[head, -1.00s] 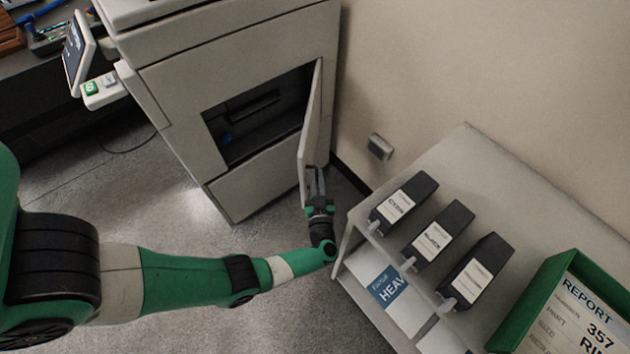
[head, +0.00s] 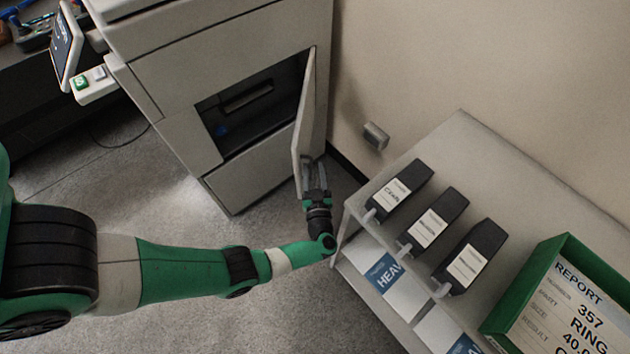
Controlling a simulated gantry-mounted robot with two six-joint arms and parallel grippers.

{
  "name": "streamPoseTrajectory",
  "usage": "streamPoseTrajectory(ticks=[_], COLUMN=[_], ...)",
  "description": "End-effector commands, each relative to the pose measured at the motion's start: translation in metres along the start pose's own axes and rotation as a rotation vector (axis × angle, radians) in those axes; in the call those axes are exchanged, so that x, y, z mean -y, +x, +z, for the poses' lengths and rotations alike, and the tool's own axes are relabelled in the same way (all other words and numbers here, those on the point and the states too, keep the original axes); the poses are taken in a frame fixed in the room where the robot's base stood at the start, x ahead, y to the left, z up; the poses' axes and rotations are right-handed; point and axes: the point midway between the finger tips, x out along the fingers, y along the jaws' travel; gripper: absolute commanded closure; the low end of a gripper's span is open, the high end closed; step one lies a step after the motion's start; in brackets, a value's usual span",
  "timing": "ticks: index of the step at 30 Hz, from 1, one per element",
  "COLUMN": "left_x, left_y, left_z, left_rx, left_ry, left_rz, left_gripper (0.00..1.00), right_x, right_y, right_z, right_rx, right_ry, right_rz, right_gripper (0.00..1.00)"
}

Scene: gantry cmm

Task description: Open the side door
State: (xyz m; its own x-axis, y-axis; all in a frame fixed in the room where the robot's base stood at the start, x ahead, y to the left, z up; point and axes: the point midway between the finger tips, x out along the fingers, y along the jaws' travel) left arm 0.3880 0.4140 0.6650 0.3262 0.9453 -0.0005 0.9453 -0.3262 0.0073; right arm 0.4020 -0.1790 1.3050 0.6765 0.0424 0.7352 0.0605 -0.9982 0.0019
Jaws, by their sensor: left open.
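The side door (head: 304,124) of the big grey machine (head: 160,95) stands swung out to the right, hinged at its right side. Behind it the dark opening (head: 250,108) shows, with a black handle-like part and a small blue part inside. My left gripper (head: 312,165) is open at the lower edge of the door, its fingers pointing up toward it. Part of the fingers is hidden by the door, and I cannot tell whether they touch it. My right gripper is not in view.
A grey shelf unit (head: 462,135) stands at the right with several black cartridges (head: 437,220) on top and paper packs (head: 392,285) below. A green-framed report board (head: 520,290) is at the lower right. A wall socket (head: 375,136) is behind. Carpet is clear at left.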

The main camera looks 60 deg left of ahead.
Motion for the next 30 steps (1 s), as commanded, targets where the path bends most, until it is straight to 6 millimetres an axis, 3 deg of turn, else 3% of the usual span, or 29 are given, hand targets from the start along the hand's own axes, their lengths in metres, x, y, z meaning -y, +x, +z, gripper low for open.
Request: streamPoseTrajectory(ticks=[6,12,23,26,30], left_x=[-0.001,0.000,0.001,0.003,0.024], left_y=[-0.053,-0.090,-0.100,-0.097,-0.076], left_z=[-0.003,-0.001,0.001,0.001,0.004], left_rx=[0.001,0.002,0.002,-0.001,-0.028], left_ry=[0.003,0.002,0.001,-0.018,-0.222], left_rz=[0.008,0.004,-0.001,0.003,0.057], left_gripper=[0.57,0.57,0.57,0.75,1.00], right_x=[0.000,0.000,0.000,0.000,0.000], right_y=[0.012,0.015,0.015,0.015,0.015], right_z=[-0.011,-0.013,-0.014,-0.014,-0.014], right_rx=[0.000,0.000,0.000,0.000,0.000], right_ry=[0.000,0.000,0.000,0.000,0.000], right_rz=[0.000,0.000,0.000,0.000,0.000], right_gripper=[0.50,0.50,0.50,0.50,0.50])
